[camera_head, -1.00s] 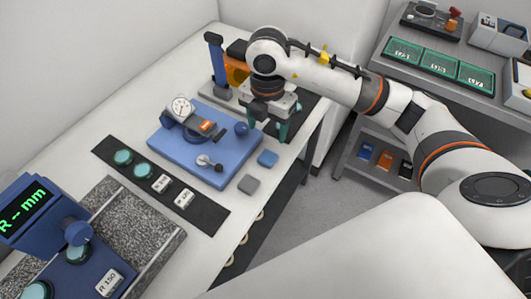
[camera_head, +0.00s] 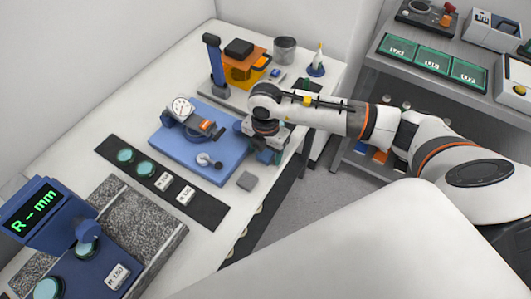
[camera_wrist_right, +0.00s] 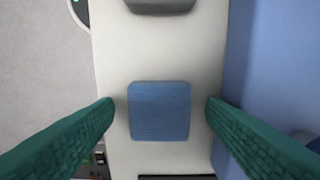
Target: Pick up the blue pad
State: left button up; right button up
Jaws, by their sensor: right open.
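The blue pad (camera_wrist_right: 159,111) is a small flat square lying on the white bench surface. In the right wrist view it sits in the middle, between the two green fingers of my right gripper (camera_wrist_right: 160,107). The fingers are apart, one on each side of the pad, with a gap on both sides; the exact height above it is hard to tell. In the head view my right gripper (camera_head: 268,150) hangs at the bench's right edge and mostly hides the pad. My left gripper is not in view.
A grey pad (camera_head: 247,181) lies close by, nearer the front. A blue base plate (camera_head: 218,173) with a dial gauge (camera_head: 181,107) stands beside the blue pad. An orange device (camera_head: 240,71), a grey cup (camera_head: 285,50) and a dark strip (camera_head: 211,210) with several pieces share the bench.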

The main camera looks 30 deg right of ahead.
aim_at(266, 153)
jog(key=c, duration=1)
jog(key=shift+c, duration=0.2)
notch_tip(266, 153, up, 10)
jog(key=b, duration=0.2)
jog(key=o, duration=0.4)
jog(key=shift+c, duration=0.2)
jog(key=c, duration=0.3)
